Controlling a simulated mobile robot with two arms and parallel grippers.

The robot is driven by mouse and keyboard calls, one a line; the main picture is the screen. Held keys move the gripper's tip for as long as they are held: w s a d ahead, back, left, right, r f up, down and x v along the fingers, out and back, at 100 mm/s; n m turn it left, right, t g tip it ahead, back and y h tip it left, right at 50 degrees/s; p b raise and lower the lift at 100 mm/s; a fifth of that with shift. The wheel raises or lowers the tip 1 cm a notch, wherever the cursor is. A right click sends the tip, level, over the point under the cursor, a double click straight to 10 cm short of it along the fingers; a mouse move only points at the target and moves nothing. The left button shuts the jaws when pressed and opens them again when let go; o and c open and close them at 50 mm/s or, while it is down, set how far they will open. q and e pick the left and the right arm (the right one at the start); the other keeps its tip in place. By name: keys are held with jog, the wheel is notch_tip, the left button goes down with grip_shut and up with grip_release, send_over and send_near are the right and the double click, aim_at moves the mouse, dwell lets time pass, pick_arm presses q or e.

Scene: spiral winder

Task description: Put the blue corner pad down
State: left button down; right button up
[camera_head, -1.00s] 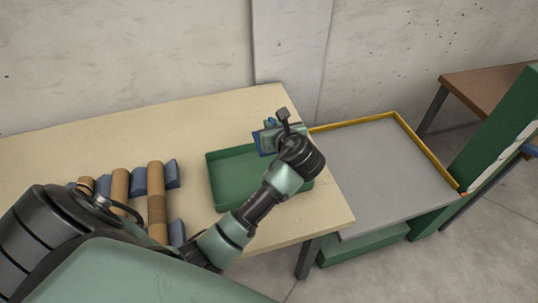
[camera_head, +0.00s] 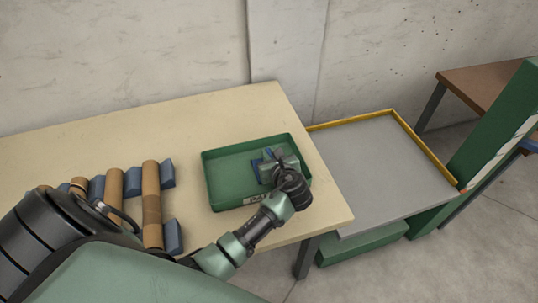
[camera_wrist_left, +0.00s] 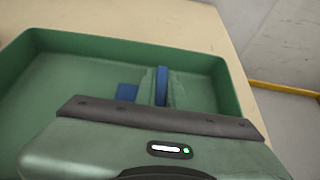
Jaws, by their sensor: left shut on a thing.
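My left gripper (camera_head: 272,160) is over the right part of a green tray (camera_head: 225,160) on the table. It is shut on the blue corner pad (camera_head: 256,167), which is mostly hidden behind the gripper in the head view. In the left wrist view the blue corner pad (camera_wrist_left: 161,86) shows as a thin upright blue strip between the fingers (camera_wrist_left: 160,88), with a blue patch to its left. The pad is within the outline of the tray walls (camera_wrist_left: 110,45). I cannot tell whether it touches the tray floor. My right gripper is not in view.
Brown cardboard tubes (camera_head: 151,190) rest on blue blocks (camera_head: 167,173) at the left of the table (camera_head: 230,118). A grey platform with a yellow rim (camera_head: 375,165) stands right of the table. A brown bench (camera_head: 485,85) is at the far right. The table behind the tray is clear.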

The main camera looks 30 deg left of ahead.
pick_arm(q)
jog(key=c, duration=1.5)
grip_release()
jog(key=v, duration=1.2)
jog(key=shift+s, duration=0.1)
